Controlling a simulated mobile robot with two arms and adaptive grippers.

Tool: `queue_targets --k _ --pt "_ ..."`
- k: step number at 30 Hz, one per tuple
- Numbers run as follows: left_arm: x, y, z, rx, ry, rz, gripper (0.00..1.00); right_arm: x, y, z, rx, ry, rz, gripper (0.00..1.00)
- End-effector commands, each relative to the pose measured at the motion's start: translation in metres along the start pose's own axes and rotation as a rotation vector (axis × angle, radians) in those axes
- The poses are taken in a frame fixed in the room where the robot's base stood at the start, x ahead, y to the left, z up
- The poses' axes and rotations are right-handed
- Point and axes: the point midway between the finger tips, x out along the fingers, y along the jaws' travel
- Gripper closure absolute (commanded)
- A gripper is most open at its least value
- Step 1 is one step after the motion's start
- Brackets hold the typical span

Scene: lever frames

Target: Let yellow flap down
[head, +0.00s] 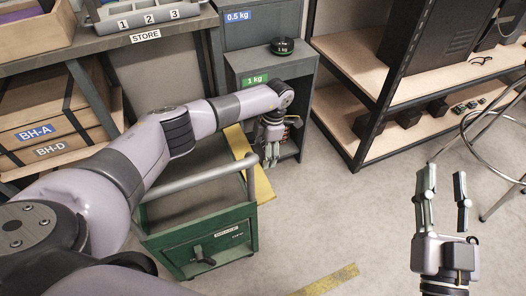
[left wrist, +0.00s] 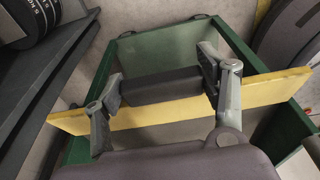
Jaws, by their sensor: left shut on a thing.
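The yellow flap (head: 241,150) is a long board at the far side of the green cart (head: 205,246). In the left wrist view the flap (left wrist: 275,87) runs across the open green box (left wrist: 160,45), with a dark block-like grip (left wrist: 160,86) at its middle. My left gripper (head: 270,160) is shut on this dark grip, one finger at each end, as the left wrist view shows (left wrist: 160,78). In the head view my arm and gripper hide part of the flap, and its exact tilt is hard to tell. My right gripper (head: 446,190) is open and empty, away from the cart.
A grey handrail (head: 210,178) runs along the cart's top. A grey cabinet (head: 303,80) stands behind my left gripper. A dark shelf rack (head: 365,150) and a stool (head: 500,120) are at right. A workbench (head: 100,42) is at upper left. The middle floor is clear.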

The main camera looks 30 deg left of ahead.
Motion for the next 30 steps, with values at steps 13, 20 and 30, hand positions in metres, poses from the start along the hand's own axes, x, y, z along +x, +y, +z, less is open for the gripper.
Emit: queue_targets --k 13,20,30 --pt "0.0002 -0.0012 0.0041 0.006 -0.011 0.002 0.33 0.0001 -0.0003 -0.0017 0.001 0.012 0.0 0.64" --pt "-0.0004 -0.0007 0.0031 0.004 -0.008 0.002 0.17 0.0002 -0.0002 -0.0017 0.0 0.01 0.0 0.64" --pt "-0.0008 -0.0002 0.0021 0.002 -0.006 0.001 0.13 0.0001 -0.0003 -0.002 0.001 0.011 0.0 0.64"
